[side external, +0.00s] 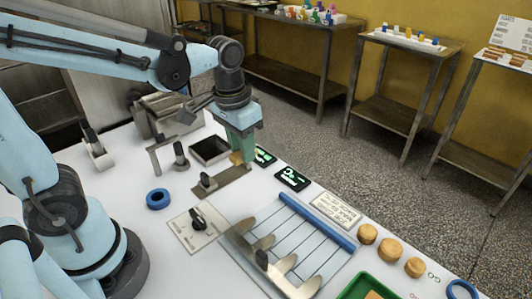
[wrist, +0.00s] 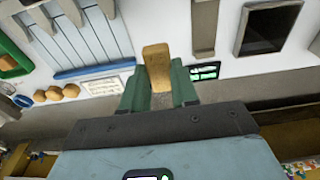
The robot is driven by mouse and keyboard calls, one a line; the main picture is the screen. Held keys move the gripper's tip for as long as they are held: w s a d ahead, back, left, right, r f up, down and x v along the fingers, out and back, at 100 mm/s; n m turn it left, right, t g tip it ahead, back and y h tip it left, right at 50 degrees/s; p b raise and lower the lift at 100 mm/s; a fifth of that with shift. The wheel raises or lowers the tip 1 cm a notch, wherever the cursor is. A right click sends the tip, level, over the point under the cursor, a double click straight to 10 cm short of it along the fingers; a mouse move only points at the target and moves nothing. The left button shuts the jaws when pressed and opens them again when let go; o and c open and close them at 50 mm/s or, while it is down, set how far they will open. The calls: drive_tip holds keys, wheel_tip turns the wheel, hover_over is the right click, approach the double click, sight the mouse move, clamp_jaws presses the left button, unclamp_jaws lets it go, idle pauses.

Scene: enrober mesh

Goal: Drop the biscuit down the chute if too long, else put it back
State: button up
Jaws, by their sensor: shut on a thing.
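My gripper (side external: 240,150) has green fingers, which also show in the wrist view (wrist: 158,92). It is shut on a tan oblong biscuit (wrist: 157,60), which sticks out beyond the fingertips. In the side view the biscuit (side external: 236,158) is small and partly hidden, just above the far end of a brown-grey bar (side external: 234,181). Whether it touches the bar I cannot tell. A dark, square, metal-rimmed opening (side external: 210,139), perhaps the chute, lies left of my gripper; it also shows in the wrist view (wrist: 300,6).
A wire rack with a blue bar (side external: 318,222) and several grey prongs lies in front. Round biscuits (side external: 391,250) and a green tray (side external: 347,293) are at the right. Small lit displays (side external: 292,178), a blue ring (side external: 158,198) and a knob plate (side external: 188,235) are on the white table.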

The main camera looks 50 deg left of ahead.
drive_tip(key=w+a, duration=0.2)
drive_tip(key=a, duration=0.7)
drive_tip(key=w+a, duration=0.2)
drive_tip(key=a, duration=0.7)
drive_tip(key=shift+s+f, duration=0.15)
drive_tip(key=shift+f, duration=1.2)
drive_tip(key=shift+s+f, duration=0.1)
drive_tip(key=shift+f, duration=1.25)
drive_tip(key=o, duration=0.9)
drive_tip(key=r, duration=0.4)
drive_tip(key=s+r, duration=0.1)
drive_tip(key=r, duration=0.7)
drive_tip(key=shift+s, duration=0.25)
